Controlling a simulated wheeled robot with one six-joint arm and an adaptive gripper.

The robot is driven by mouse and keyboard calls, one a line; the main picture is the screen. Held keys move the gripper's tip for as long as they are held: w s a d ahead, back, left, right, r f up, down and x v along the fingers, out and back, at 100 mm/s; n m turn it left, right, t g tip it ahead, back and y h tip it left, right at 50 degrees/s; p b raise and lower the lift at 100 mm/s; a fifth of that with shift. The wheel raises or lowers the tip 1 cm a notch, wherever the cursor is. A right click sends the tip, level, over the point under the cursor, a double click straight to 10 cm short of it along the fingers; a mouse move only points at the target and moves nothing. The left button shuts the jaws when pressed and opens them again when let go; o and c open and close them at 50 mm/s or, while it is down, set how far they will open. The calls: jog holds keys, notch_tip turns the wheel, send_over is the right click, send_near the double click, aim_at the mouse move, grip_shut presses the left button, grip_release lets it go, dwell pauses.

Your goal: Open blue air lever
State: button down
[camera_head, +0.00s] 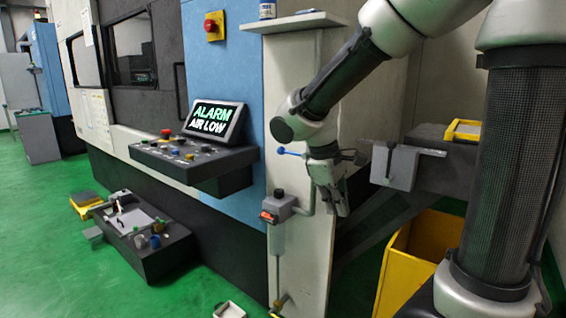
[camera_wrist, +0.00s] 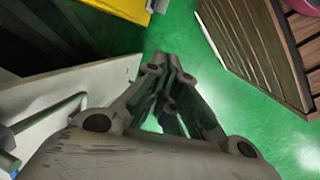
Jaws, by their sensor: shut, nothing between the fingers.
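The blue air lever (camera_head: 290,152) is a small blue-tipped handle on the light panel, in the middle of the head view. It points out to the left, roughly level. My gripper (camera_head: 338,208) hangs just right of the lever and a little lower, in front of the panel, with its fingers pointing down. In the wrist view my gripper (camera_wrist: 166,85) has its fingertips together with nothing between them. The lever's right end is hidden behind my wrist or gripper. I cannot tell whether the gripper touches it.
A grey regulator box (camera_head: 279,205) with an orange display sits on a pipe below the lever. The machine screen (camera_head: 216,119) reads "ALARM AIR LOW". A yellow bin (camera_head: 408,262) stands at the lower right. A grey bracket (camera_head: 398,165) is right of my gripper. Green floor is open at left.

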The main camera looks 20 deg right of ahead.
jog(key=w+a+f+n+t+h, duration=0.25)
jog(key=w+a+n, duration=0.3)
jog(key=w, duration=0.35)
jog(key=w+a+f+n+t+h, duration=0.1)
jog(key=w+a+n+h, duration=0.25)
jog(key=w+n, duration=0.45)
jog(key=w+a+r+n+t, duration=0.3)
jog(key=w+r, duration=0.3)
jog(key=w, duration=0.2)
jog(key=shift+w+a+n, duration=0.15)
jog(key=shift+n, duration=0.4)
jog(key=w+d+f, duration=0.1)
jog(key=w+d, duration=0.4)
jog(key=d, duration=0.2)
jog(key=shift+w+d, duration=0.2)
jog(key=shift+d, duration=0.2)
